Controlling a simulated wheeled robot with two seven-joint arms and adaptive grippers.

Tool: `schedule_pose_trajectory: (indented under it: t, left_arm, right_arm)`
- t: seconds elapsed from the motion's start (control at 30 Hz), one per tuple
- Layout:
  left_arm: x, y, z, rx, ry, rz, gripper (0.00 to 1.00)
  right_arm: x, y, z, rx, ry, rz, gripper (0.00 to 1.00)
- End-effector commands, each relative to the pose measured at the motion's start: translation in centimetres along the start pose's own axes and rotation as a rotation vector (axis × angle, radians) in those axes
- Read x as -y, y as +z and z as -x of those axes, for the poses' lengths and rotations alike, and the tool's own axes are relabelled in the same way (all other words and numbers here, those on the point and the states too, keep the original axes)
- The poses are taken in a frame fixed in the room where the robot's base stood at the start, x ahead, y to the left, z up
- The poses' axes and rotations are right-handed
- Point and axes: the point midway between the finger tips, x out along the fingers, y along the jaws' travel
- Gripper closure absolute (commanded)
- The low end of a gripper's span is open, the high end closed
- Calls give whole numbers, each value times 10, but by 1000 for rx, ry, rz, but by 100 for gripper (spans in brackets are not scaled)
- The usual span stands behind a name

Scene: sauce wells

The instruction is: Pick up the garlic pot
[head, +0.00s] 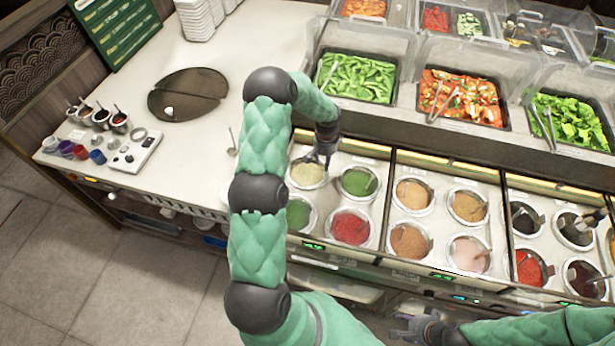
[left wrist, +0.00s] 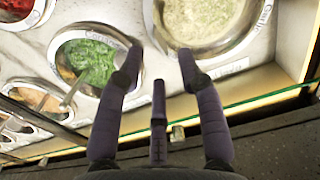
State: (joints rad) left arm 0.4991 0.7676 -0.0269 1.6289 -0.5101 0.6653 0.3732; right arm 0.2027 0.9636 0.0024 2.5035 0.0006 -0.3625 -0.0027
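The garlic pot (head: 307,175) is a round metal-rimmed well of pale cream sauce, at the back left of the left sauce section. In the left wrist view the garlic pot (left wrist: 208,18) is at the top, with "Garlic" lettered on its rim. My left gripper (head: 325,158) is over the pot's back right edge in the head view. In the left wrist view my left gripper (left wrist: 159,65) has its fingers spread, with nothing between them. My right gripper (head: 402,327) is low in the head view, away from the pots, with its fingers apart and empty.
A green sauce pot (head: 358,182) stands right beside the garlic pot, with a red sauce pot (head: 350,228) in front. Other sauce pots fill the sections to the right. Salad trays (head: 358,78) are behind. The white counter (head: 190,150) at left has clear room.

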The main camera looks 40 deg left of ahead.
Motion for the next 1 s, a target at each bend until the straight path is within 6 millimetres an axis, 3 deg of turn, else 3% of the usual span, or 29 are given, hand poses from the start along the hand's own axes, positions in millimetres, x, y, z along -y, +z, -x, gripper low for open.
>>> schedule_pose_trajectory:
  t: [0.27,0.6,0.97,1.0]
  left_arm:
    - [0,0,-20,0,0,1,63]
    - [-6,-1,-61,-1,0,1,63]
    - [-6,-1,-68,-2,0,1,63]
    - [-6,-1,-68,-2,0,1,74]
  right_arm:
    - [0,0,-1,0,0,0,60]
    - [0,0,-1,0,0,0,60]
    - [0,0,-1,0,0,0,60]
    - [0,0,-1,0,0,0,60]
